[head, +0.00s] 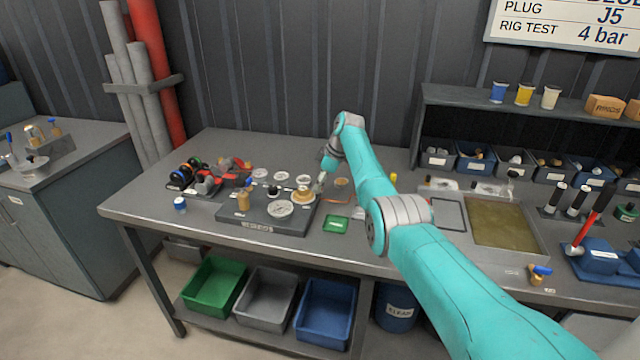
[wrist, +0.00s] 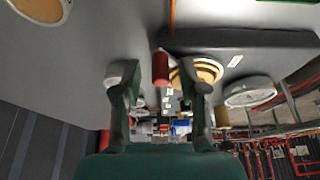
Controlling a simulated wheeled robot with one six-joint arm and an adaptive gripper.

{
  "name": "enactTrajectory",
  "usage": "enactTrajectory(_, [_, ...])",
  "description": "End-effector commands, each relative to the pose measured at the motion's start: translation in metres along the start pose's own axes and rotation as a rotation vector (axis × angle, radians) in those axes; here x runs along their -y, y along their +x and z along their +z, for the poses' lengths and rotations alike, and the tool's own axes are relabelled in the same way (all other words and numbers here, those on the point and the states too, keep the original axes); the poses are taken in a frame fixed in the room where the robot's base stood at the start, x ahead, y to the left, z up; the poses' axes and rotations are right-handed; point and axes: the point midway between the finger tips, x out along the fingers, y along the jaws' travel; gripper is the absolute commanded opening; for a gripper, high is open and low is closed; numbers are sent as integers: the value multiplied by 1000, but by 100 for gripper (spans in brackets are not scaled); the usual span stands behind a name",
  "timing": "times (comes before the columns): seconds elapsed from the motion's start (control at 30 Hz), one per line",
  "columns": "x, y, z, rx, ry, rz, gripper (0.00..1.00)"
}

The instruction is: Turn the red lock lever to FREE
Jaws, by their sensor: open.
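My gripper (wrist: 160,85) is open in the wrist view, with a finger on each side. A short red lever handle (wrist: 160,68) stands between the fingers, with a gap visible on both sides of it. A round brass fitting (wrist: 208,70) lies just behind the right finger, partly hidden by it. In the head view my gripper (head: 319,184) is low over the right end of the grey fixture plate (head: 250,218), beside the brass fitting (head: 304,195). The red handle cannot be made out there. No FREE mark is readable.
A white round dial (head: 279,209) sits on the plate and shows right of the brass fitting in the wrist view (wrist: 249,92). A red-handled tool (head: 590,222) stands by blue blocks at far right.

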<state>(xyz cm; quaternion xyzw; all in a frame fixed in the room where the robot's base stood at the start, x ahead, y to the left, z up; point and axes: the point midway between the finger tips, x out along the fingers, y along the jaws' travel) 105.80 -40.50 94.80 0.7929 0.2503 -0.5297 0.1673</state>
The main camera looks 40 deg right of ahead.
Motion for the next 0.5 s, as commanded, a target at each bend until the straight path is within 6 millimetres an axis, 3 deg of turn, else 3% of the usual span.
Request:
enactTrajectory(0.23, [-1, -19, 0, -1, 0, 3, 42])
enactTrajectory(0.5, [-1, -73, 0, -1, 0, 4, 42])
